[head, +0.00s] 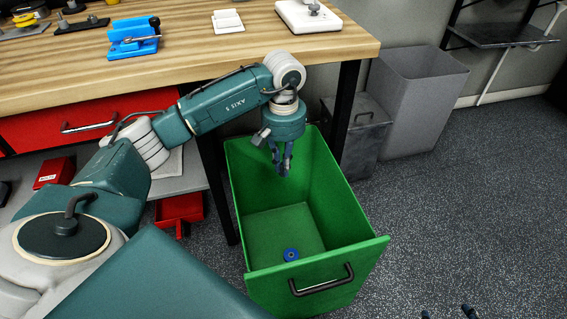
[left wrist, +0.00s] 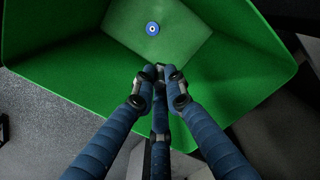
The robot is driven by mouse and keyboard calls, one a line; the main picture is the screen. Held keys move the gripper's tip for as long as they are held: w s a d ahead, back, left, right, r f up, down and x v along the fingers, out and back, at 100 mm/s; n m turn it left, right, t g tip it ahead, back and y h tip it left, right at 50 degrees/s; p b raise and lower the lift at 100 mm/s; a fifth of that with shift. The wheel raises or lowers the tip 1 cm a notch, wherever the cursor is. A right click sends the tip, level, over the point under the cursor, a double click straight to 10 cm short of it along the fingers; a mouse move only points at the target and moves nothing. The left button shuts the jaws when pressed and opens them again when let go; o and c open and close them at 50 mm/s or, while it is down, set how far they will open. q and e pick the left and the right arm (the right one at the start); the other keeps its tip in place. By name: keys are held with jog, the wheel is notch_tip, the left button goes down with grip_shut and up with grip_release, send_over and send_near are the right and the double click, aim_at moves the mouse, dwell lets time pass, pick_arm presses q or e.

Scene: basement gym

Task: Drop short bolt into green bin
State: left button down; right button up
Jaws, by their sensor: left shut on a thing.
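The green bin (head: 330,262) stands open on the floor beside the workbench, with a black handle on its front. My left gripper (head: 283,170) is over the bin's opening, towards its back, pointing down. In the left wrist view my left gripper (left wrist: 160,78) has its dark blue fingers closed together at the tips. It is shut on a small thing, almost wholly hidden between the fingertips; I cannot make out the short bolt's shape. My right gripper (head: 455,312) shows only as dark fingertips at the bottom edge, spread apart.
A small blue round piece (head: 291,254) with a pale centre lies on the bin's floor. The wooden workbench (head: 190,62) is behind my left arm. A grey bin (head: 415,100) and a dark metal container (head: 362,140) stand behind. The floor at right is clear.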

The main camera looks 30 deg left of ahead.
pick_arm(q)
jog(key=c, duration=1.7)
grip_release()
jog(key=shift+r, duration=0.1)
notch_tip(320, 180, up, 12)
jog(key=shift+f, duration=0.1)
